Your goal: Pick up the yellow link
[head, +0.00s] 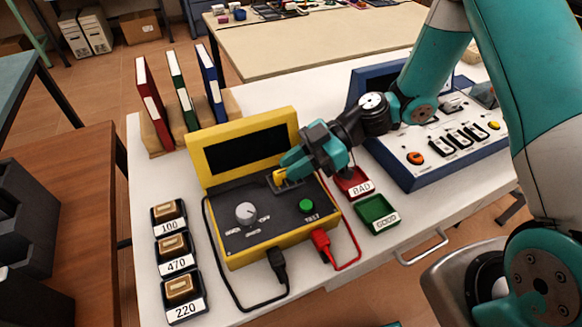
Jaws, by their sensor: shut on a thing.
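A small yellow link (280,175) sits at the top panel of the yellow-and-black tester (225,257), at a grey socket below the dark screen. My gripper (287,169) reaches in from the right and is shut on the yellow link. The teal fingers hide part of the link. I cannot tell whether the link is still seated in the socket or just clear of it.
A red BAD tray (354,184) and a green GOOD tray (377,213) lie right of the tester. Labelled blocks 100 (168,214), 470 (176,250) and 220 (183,292) stand left. A blue control console (395,173) is at right. Binders (181,90) stand behind. Black and red leads run in front.

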